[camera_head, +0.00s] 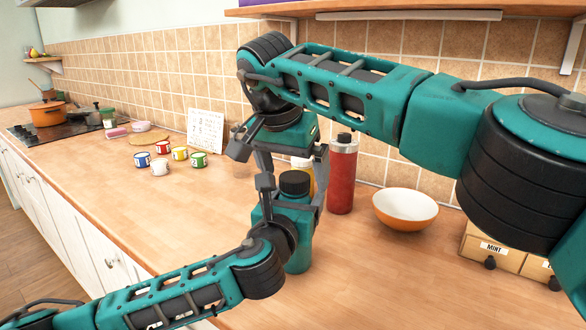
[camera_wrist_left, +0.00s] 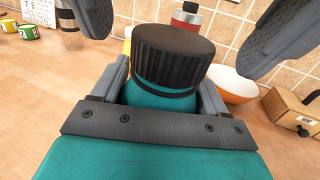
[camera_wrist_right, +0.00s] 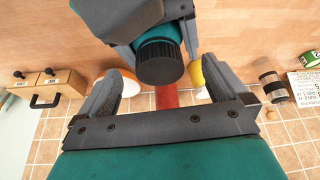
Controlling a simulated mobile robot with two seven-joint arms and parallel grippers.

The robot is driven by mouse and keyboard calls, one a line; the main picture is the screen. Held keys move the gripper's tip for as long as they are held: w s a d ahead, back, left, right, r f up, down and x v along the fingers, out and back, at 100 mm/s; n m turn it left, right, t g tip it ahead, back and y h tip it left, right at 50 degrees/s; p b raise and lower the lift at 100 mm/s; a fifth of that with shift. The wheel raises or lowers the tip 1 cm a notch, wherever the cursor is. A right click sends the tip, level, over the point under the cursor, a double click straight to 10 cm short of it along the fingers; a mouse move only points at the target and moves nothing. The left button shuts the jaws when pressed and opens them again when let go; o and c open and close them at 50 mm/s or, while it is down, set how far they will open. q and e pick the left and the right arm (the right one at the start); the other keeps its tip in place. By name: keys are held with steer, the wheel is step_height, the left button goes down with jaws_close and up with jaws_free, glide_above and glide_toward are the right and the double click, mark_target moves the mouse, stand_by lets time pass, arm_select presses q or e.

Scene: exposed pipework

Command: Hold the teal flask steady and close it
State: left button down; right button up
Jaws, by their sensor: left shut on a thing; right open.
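The teal flask (camera_head: 298,248) stands upright on the counter, with a ribbed black cap (camera_head: 295,182) on its top. In the left wrist view the cap (camera_wrist_left: 170,55) sits on the neck, with a thin teal strip and dark ring under it; I cannot tell how tight it is. My left gripper (camera_wrist_left: 165,92) is shut on the flask's body below the cap. My right gripper (camera_wrist_right: 150,75) is open and reaches down from above, its fingers on either side of the cap with gaps. The lower flask is partly hidden by my left wrist in the head view.
A red bottle (camera_head: 342,178) stands close behind the flask, with a yellow container (camera_head: 303,166) beside it. An orange-and-white bowl (camera_head: 405,212) and small wooden drawers (camera_head: 488,246) are at the right. Several mugs (camera_head: 160,166) stand at the left. The counter's front left is clear.

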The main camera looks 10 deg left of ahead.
steer(key=v, duration=0.7)
steer(key=shift+r, duration=0.2)
steer(key=shift+s, duration=0.1)
arm_select(q)
jaws_free()
steer(key=s, duration=1.3)
steer(key=shift+a+p, duration=0.35)
steer(key=shift+a, duration=0.1)
arm_select(e)
steer(key=shift+r, duration=0.35)
arm_select(q)
steer(key=shift+w, duration=0.1)
